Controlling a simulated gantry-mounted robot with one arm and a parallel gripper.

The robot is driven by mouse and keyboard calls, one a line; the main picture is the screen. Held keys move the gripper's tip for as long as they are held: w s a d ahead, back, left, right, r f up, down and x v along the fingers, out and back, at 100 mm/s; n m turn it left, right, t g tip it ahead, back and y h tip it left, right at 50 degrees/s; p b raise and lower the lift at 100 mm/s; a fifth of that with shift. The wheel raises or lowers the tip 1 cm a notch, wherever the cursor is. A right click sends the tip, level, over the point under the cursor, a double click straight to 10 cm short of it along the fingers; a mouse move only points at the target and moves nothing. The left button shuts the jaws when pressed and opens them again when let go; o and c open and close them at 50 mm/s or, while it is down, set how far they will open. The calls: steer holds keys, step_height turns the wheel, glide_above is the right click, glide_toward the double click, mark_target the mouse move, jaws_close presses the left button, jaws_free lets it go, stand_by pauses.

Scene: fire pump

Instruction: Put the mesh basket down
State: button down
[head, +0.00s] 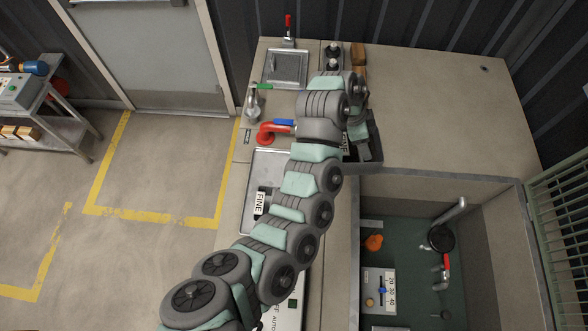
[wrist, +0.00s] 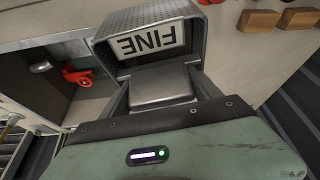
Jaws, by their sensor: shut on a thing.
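The mesh basket (wrist: 122,27) is a grey perforated metal box with a white FINE label (wrist: 152,40), which reads upside down in the wrist view. My gripper (wrist: 162,84) is shut on its plain grey metal block or handle, with a finger on each side. In the head view the dark basket (head: 374,138) is at the end of my arm, over the bench just behind the sunken basin; my arm hides part of it. I cannot tell whether its underside touches the bench. A separate FINE label (head: 260,203) lies at a shallow metal tray (head: 247,222) on the left.
A red-and-blue-handled valve (head: 275,129) and a tap (head: 253,103) stand left of my gripper. A square metal hatch (head: 286,67) and orange-brown blocks (head: 358,54) are behind. The basin (head: 400,185) holds several fittings. The bench's right rear (head: 440,95) is clear.

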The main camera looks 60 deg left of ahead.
steer(key=s+a+m+b, duration=0.1)
steer(key=s+a+b, duration=0.2)
steer(key=s+a, duration=1.45)
step_height(320, 180, down, 19)
steer(key=s+d+b, duration=0.1)
steer(key=d+b, duration=0.1)
steer(key=b, duration=0.1)
steer(key=shift+s+f+h, duration=0.15)
steer(key=shift+f+h, duration=0.05)
steer(key=shift+h, duration=0.1)
steer(key=shift+c, duration=0.7)
jaws_free()
steer(key=v, duration=1.2)
steer(key=shift+b, duration=0.3)
